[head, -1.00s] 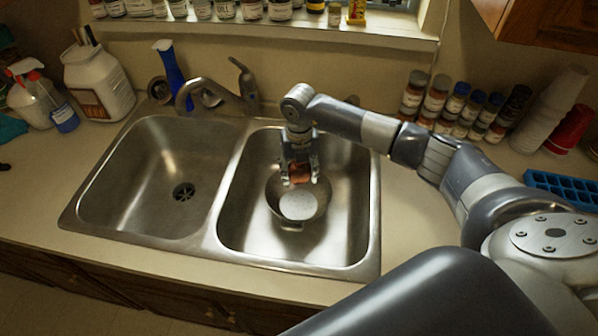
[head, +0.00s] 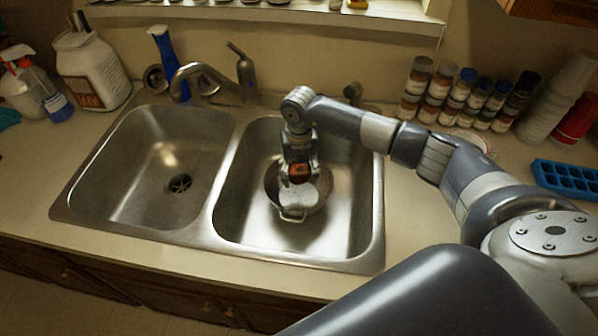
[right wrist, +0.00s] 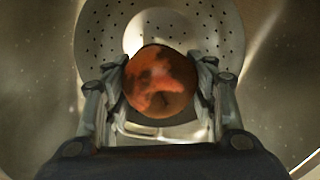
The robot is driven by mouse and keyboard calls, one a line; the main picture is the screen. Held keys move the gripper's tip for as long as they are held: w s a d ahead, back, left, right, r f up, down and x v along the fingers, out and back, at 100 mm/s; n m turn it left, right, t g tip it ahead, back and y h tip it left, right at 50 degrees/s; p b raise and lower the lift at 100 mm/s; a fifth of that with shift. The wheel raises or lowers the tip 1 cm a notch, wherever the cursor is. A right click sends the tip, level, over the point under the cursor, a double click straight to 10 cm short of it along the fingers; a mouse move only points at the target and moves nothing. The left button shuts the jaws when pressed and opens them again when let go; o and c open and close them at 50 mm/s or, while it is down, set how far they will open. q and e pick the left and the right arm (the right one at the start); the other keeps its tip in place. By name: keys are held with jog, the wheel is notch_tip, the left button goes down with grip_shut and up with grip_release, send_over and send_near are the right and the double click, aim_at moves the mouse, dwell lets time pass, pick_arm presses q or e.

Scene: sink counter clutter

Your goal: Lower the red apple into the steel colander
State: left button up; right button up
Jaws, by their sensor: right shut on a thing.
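The red apple (head: 299,171) is between the fingers of my right gripper (head: 299,174), at the steel colander (head: 297,205) in the right sink basin. In the right wrist view the mottled apple (right wrist: 161,82) is pinched from both sides by the fingers of the right gripper (right wrist: 161,88). The perforated colander (right wrist: 222,25) lies behind the apple there. I cannot tell whether the apple touches the colander. The gripper and arm hide the colander's back part. My left gripper is not in view.
The left basin (head: 150,160) is empty. The faucet (head: 205,80) stands behind the basins, near the divider. Several spice jars (head: 455,95), white stacked cups (head: 555,105) and a blue ice tray (head: 572,178) are on the right counter. Bottles stand at the left.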

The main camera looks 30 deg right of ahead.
aim_at(299, 167)
jog(key=shift+f+b, duration=0.85)
jog(key=shift+f, duration=0.45)
jog(key=shift+f+b, duration=2.2)
jog(key=shift+f, duration=0.6)
dwell(0.8)
dwell(0.4)
jog(key=o, duration=1.2)
notch_tip(299, 167, up, 12)
jog(key=shift+r, duration=0.1)
